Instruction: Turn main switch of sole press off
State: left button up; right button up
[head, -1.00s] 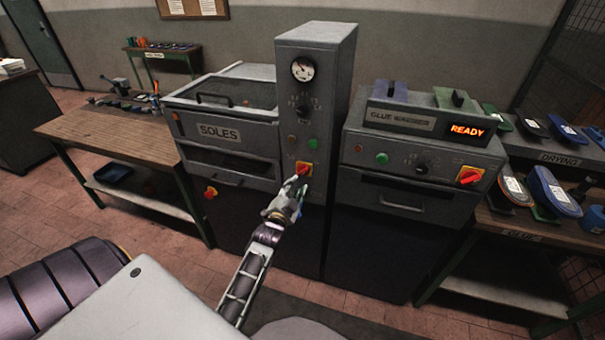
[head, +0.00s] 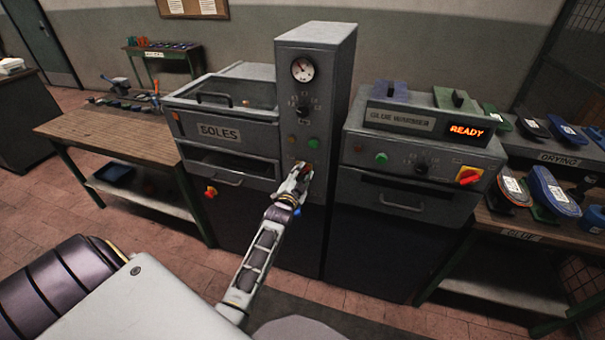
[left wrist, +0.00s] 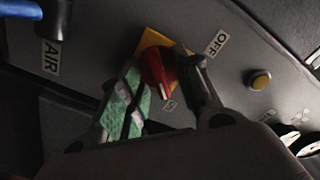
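The sole press (head: 315,90) is the tall grey cabinet marked SOLES. Its main switch is a red handle on a yellow plate; in the left wrist view the red handle (left wrist: 153,68) points at a small, unreadable label, and the OFF label (left wrist: 216,43) lies to its upper right. In the head view the switch (head: 309,168) is mostly hidden by my left gripper (head: 302,175). In the left wrist view the left gripper's (left wrist: 160,85) fingers are spread, one on each side of the red handle; firm contact cannot be told. My right gripper is not in view.
A glue warmer (head: 420,150) with a lit READY display and its own red-yellow switch (head: 469,175) stands to the right. Another red knob (head: 211,191) is low on the press's left. An AIR label (left wrist: 50,58) and a yellow button (left wrist: 260,80) flank the main switch.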

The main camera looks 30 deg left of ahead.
pick_arm(q)
jog(key=shift+w, duration=0.25)
jog(key=shift+c, duration=0.5)
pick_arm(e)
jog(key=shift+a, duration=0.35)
pick_arm(q)
grip_shut()
